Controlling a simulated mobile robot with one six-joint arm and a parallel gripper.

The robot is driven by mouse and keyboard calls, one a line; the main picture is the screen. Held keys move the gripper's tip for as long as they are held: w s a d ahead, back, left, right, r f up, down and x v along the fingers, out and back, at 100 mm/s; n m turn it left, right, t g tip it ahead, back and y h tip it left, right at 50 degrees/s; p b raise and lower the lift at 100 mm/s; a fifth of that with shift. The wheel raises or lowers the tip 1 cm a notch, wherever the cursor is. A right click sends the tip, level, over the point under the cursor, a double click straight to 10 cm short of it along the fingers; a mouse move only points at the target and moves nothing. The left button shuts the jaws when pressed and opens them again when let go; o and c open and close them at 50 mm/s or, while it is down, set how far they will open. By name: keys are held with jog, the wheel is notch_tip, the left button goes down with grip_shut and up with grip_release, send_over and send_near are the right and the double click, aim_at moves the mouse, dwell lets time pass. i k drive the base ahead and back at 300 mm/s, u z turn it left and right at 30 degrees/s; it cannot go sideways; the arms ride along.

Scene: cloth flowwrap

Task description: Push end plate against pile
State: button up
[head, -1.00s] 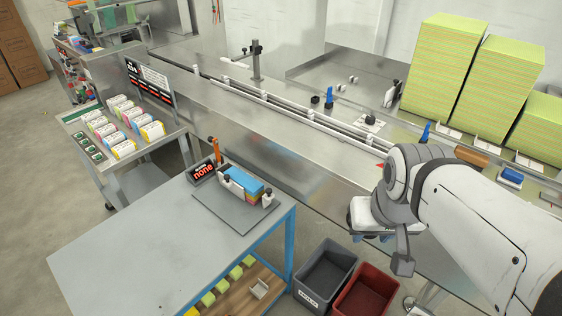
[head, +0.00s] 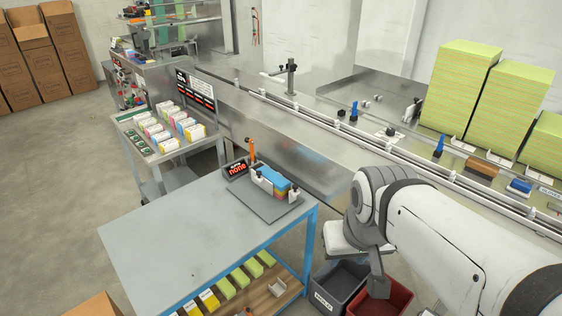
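On the grey table, a small holder carries a short pile of blue, yellow and pink pieces (head: 274,179). Pale upright plates with dark knobs stand at its ends, one at the right end (head: 293,194); I cannot tell which is the end plate or whether it touches the pile. Tall yellow-green piles (head: 460,85) stand at the back right, with small white plates (head: 461,145) at their front. My gripper (head: 346,238) hangs right of the table, apart from the small holder. Its fingers are hidden, so its opening does not show.
The grey table (head: 170,238) has a wide clear top. A display reading "none" (head: 236,169) stands beside the holder. A dark bin (head: 338,282) and a red bin (head: 385,300) are below my arm. A conveyor line (head: 345,127) runs behind; a cart with packs (head: 150,150) stands left.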

aim_at(293, 194)
jog(key=i, duration=1)
jog(key=u, duration=0.05)
